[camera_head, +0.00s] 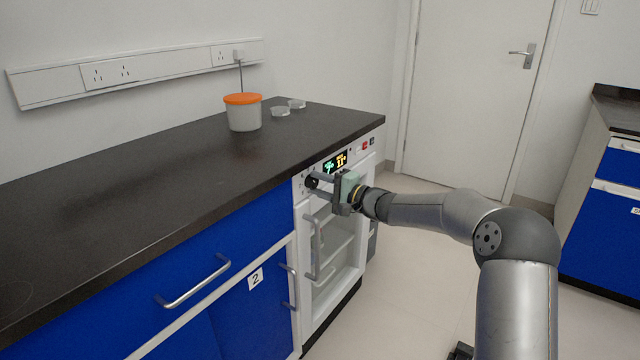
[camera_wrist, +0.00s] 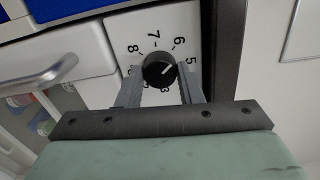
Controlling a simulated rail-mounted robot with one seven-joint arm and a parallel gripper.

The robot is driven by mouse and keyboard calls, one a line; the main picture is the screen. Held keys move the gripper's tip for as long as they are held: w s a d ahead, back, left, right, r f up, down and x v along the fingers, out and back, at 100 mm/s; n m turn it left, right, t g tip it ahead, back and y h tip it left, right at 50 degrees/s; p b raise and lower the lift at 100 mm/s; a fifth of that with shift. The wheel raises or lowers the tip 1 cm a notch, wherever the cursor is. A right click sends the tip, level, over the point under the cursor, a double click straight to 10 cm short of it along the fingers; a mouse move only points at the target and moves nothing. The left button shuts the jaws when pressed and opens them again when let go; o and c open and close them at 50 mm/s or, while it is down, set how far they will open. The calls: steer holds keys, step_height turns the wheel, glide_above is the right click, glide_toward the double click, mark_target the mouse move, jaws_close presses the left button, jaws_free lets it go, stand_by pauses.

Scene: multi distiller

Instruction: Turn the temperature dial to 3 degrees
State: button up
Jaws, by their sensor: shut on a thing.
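The temperature dial is a round black knob (camera_wrist: 159,72) on a white panel in the wrist view. Printed numbers 8, 7, 6 and 5 show around it; the lower ones are partly hidden. Its white mark points to the upper right, roughly between 5 and 6. My gripper (camera_wrist: 161,82) has one finger on each side of the knob and is shut on it. In the head view the dial (camera_head: 311,182) is a dark spot at the left of the panel, with my gripper (camera_head: 322,183) at it.
A lit display (camera_head: 336,163) sits right of the dial, above a white glass-fronted unit with a handle (camera_head: 314,247). The dark counter (camera_head: 150,165) holds an orange-lidded tub (camera_head: 244,115) and two small dishes. Open floor lies to the right.

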steer(key=m+p, duration=0.4)
steer(key=m, duration=0.2)
steer(key=shift+r, duration=0.15)
steer(key=m+p, duration=0.6)
steer(key=shift+m, duration=0.4)
steer(key=m+p, duration=0.3)
steer(key=shift+m+p, duration=0.35)
steer(key=shift+m, duration=0.05)
steer(key=m+p, duration=0.3)
steer(key=shift+p, duration=0.3)
steer(key=m+p, duration=0.4)
steer(key=m, duration=0.2)
steer(key=shift+f, duration=0.2)
steer(key=o, duration=1)
